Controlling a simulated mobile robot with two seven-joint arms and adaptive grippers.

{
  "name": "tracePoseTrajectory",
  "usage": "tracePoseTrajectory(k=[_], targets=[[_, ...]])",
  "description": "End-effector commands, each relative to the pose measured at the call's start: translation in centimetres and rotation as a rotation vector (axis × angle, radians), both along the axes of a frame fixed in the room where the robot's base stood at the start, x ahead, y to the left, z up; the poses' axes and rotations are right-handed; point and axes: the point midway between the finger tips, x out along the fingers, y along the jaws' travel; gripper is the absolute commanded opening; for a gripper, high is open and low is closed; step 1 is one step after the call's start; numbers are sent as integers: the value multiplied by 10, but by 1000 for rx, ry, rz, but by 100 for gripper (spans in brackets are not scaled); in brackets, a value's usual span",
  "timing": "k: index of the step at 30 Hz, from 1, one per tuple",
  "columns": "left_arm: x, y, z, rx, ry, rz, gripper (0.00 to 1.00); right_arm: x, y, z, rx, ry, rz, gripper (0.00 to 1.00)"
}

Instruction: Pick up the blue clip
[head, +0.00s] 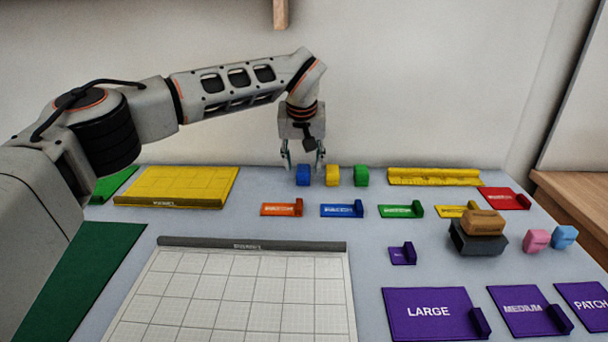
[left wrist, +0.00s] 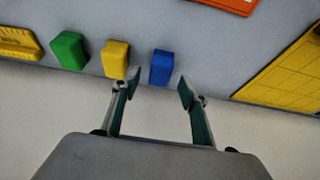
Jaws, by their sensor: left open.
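The blue clip (head: 303,175) is a small block standing on the table at the back, leftmost in a row with a yellow clip (head: 333,175) and a green clip (head: 361,176). My left gripper (head: 304,165) is open and empty, with its fingers pointing down at the blue clip. In the left wrist view the blue clip (left wrist: 162,67) lies just beyond and between the open fingertips (left wrist: 157,90). The yellow clip (left wrist: 115,60) is close to one fingertip there. My right gripper is in neither view.
A yellow tray (head: 175,187) lies to the left and a yellow ruler-like strip (head: 433,177) to the right. Orange (head: 282,210), blue (head: 342,210) and green (head: 401,210) labelled holders stand in front. The wall is close behind the clips.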

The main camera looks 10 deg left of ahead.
Motion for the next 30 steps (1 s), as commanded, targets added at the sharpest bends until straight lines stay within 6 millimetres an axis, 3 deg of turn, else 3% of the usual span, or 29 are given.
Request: tracePoseTrajectory(k=[1,4,12,16,17,30], targets=[[2,0,-17,-1,11,0,44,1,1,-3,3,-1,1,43],[8,1,-28,-1,8,0,44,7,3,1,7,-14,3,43],[10,2,-27,0,1,0,44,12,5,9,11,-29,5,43],[10,2,-27,0,2,0,13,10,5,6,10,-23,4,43],[10,2,-28,0,2,0,9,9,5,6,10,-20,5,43],[8,1,-24,1,2,-1,9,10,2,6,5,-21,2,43]])
